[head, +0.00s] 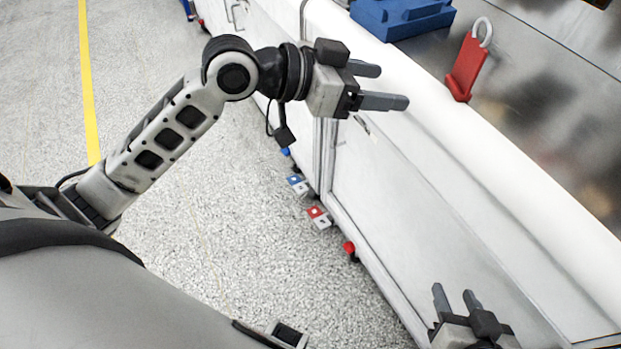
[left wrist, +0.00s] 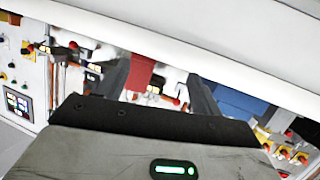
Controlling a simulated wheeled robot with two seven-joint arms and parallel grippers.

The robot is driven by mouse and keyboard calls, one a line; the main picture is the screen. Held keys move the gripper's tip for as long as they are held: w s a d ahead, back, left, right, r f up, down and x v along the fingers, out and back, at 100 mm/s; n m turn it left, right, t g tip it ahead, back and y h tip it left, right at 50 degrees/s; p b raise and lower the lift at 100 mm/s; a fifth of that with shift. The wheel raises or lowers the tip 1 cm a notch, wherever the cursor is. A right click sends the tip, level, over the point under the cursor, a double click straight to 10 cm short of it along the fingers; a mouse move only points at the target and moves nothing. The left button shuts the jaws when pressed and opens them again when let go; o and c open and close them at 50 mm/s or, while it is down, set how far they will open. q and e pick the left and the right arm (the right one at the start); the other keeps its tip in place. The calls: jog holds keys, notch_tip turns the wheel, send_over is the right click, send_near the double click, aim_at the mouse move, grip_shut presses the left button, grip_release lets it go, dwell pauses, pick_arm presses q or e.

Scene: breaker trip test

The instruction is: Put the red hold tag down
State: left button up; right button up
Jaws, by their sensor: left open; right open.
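The red hold tag (head: 466,68), with a pale grey loop at its top, stands on the metal worktop (head: 545,75) close to its rounded white front edge. Nothing holds it. My left gripper (head: 394,86) is open and empty, in front of the bench edge and to the left of the tag, with its fingers pointing towards the bench. In the left wrist view, a red patch that looks like the tag (left wrist: 143,75) shows beyond and between the fingers, partly hidden. My right gripper (head: 454,290) is open and empty, low in front of the bench.
A blue block (head: 400,14) sits on the worktop behind the tag; it also shows in the left wrist view (left wrist: 240,106). The white bench front (head: 400,200) runs diagonally below. Small red and blue items (head: 318,217) are at the bench's foot. The worktop right of the tag is clear.

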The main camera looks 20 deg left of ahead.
pick_arm(q)
jog(key=s+a+f+n+y, duration=0.1)
jog(key=s+f, duration=0.3)
jog(key=f, duration=0.4)
jog(key=s+a+f+n+t+y, duration=0.1)
jog(key=s+f+n+y, duration=0.2)
jog(key=f, duration=0.5)
jog(key=s+a+f+n+t+y, duration=0.1)
jog(key=s+a+f+n+y, duration=0.1)
jog(key=s+f, duration=0.5)
jog(key=shift+s+f+n+y, duration=0.2)
jog(key=shift+f+n+y, duration=0.35)
jog(key=shift+y, duration=0.25)
